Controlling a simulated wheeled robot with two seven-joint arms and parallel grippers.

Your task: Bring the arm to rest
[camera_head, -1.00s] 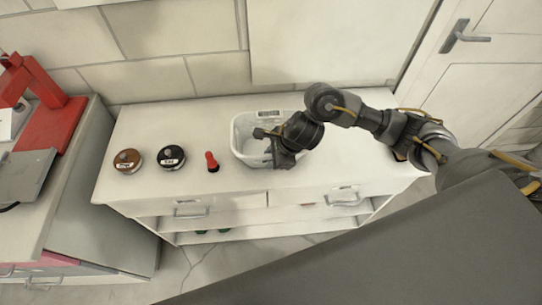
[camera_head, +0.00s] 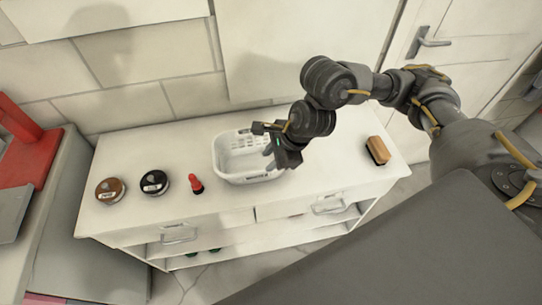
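My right arm reaches in from the right in the head view. Its gripper (camera_head: 264,138) hangs over the right part of a white basket (camera_head: 228,170) on the white cabinet. The two fingers look apart, with nothing seen between them. The gripper hides part of the basket's right side; the visible inside of the basket looks empty. My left gripper is out of view.
On the cabinet top (camera_head: 330,165) stand a brown-lidded tin (camera_head: 110,190), a black-lidded tin (camera_head: 154,182) and a red-topped bottle (camera_head: 196,183). A wooden-backed brush (camera_head: 378,150) lies at the right. Red equipment (camera_head: 25,135) stands far left.

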